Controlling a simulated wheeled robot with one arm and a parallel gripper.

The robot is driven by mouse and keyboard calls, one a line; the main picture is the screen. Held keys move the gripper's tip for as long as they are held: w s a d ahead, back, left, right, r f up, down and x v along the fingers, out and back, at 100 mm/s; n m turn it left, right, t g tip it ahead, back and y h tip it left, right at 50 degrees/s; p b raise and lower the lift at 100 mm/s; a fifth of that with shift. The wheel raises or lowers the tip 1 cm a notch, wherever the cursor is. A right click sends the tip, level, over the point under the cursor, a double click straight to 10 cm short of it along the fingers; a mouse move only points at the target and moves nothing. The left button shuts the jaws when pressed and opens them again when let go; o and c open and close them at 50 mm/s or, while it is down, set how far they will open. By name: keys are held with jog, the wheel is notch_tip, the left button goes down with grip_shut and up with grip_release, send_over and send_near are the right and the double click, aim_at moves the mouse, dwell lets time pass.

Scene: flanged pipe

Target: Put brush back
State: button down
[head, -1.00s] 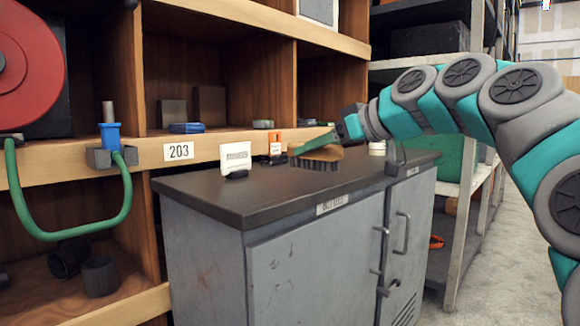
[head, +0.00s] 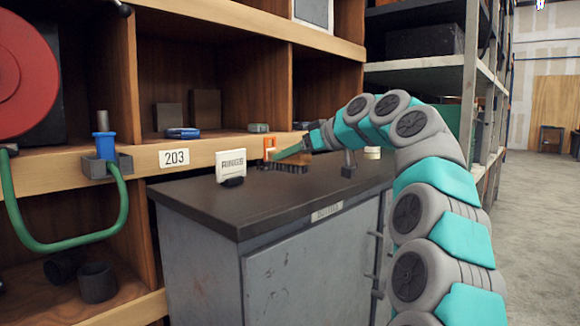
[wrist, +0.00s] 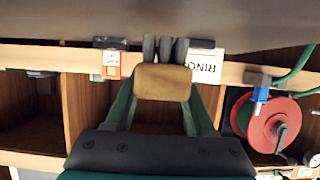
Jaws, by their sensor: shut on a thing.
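The brush, with a tan wooden back and dark bristles facing down, is in my gripper above the back part of the grey cabinet's dark top. Its bristles (head: 284,167) show below the fingers in the head view. In the wrist view its tan back (wrist: 162,82) sits between the two green fingers. My gripper (head: 292,153) is shut on the brush, close to the shelf front. The wrist view shows the gripper (wrist: 162,92) from behind, with a small gap hard to judge between brush and cabinet top.
A white RINGS sign (head: 230,165) stands on the cabinet top (head: 270,200), left of the brush. An orange-labelled item (head: 269,147) is just behind the brush. A white round item (head: 372,153) and a dark upright fitting (head: 348,166) are to the right. The front of the top is clear.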

aim_at(290, 168)
jog(key=shift+w+a+f+b, duration=0.1)
jog(key=shift+f+b, duration=0.2)
jog(key=shift+f, duration=1.5)
jog(key=shift+f, duration=0.15)
jog(key=shift+c, duration=1.3)
grip_release()
jog(key=shift+r, duration=0.2)
jog(key=v, duration=1.2)
jog(key=shift+b, duration=0.45)
